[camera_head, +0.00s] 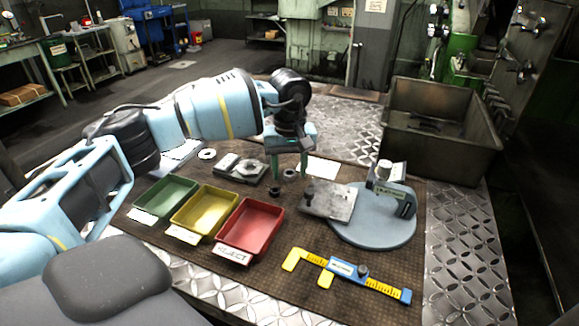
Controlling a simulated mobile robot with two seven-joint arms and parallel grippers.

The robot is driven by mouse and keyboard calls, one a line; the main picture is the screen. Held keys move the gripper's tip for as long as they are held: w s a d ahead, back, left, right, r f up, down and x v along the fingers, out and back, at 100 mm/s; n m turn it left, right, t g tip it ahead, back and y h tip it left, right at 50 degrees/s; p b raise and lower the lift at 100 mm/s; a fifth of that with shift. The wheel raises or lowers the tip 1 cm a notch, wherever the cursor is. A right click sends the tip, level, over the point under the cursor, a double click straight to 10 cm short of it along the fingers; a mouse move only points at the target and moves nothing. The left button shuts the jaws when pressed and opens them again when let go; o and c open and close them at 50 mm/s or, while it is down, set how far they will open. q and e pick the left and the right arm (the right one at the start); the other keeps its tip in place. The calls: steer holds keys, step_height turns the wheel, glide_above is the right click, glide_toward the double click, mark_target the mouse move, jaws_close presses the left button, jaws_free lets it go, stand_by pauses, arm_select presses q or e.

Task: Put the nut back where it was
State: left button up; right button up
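My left gripper (289,176) points down over the dark mat, behind the trays. Its two fingers are spread apart, with no object visible held between them. A small dark ring-shaped part (289,175), possibly a nut, shows between and below the fingertips. A small dark part (274,191) stands just in front of the left finger. A larger hex nut (251,167) rests on a grey metal block to the left of the gripper. I cannot tell which is the task's nut. My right gripper is not in view.
Green (166,197), yellow (205,210) and red (250,226) trays stand in front. A metal plate (329,201) and a round grey base (373,228) with a gauge lie right. A yellow-blue caliper (348,273) lies front right. A metal bin (440,146) stands behind right.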

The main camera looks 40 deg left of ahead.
mark_target(290, 172)
arm_select(q)
steer(key=shift+r, duration=0.5)
step_height(290, 172, up, 11)
steer(key=shift+r, duration=0.15)
